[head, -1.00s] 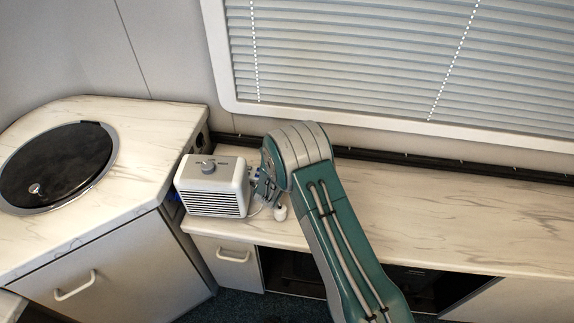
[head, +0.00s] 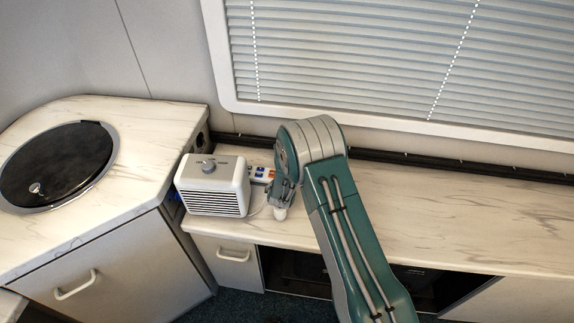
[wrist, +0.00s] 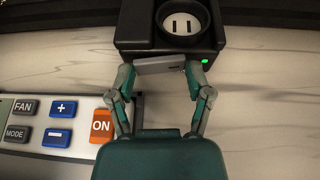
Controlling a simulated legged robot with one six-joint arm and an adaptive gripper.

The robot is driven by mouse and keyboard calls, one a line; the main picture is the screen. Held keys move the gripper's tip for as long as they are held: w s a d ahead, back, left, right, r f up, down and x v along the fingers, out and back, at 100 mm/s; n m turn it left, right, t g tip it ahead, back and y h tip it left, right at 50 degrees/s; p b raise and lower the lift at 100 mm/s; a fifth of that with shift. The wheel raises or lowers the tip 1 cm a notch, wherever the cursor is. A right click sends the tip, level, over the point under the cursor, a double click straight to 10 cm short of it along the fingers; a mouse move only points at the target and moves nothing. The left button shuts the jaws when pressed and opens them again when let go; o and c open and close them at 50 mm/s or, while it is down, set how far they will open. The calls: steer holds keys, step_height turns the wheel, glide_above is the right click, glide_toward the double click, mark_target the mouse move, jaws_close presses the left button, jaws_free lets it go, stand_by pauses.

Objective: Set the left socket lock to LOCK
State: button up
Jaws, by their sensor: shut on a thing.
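In the wrist view a black socket block (wrist: 130,30) with a round two-slot socket (wrist: 182,24) fills the top. A flat grey lock piece (wrist: 160,65) sticks out of its near face, and a small green light (wrist: 204,61) glows to its right. My gripper (wrist: 161,78) is shut on this lock piece, one finger at each end of it. Any lock marking is not readable. In the head view my gripper (head: 282,192) is low over the counter, right of the heater; the arm hides the socket block there.
A white heater (head: 213,185) stands left of my gripper. A panel with coloured buttons (head: 262,174) lies between them; in the wrist view its orange ON button (wrist: 102,126) is close to my left finger. The counter's right side is clear.

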steer(key=shift+d, duration=0.1)
steer(key=o, duration=1.1)
steer(key=shift+w, duration=0.1)
steer(key=shift+o, duration=0.2)
steer(key=shift+s+r, duration=0.1)
steer(key=shift+s, duration=0.2)
steer(key=v, duration=1.1)
steer(key=shift+s, duration=0.2)
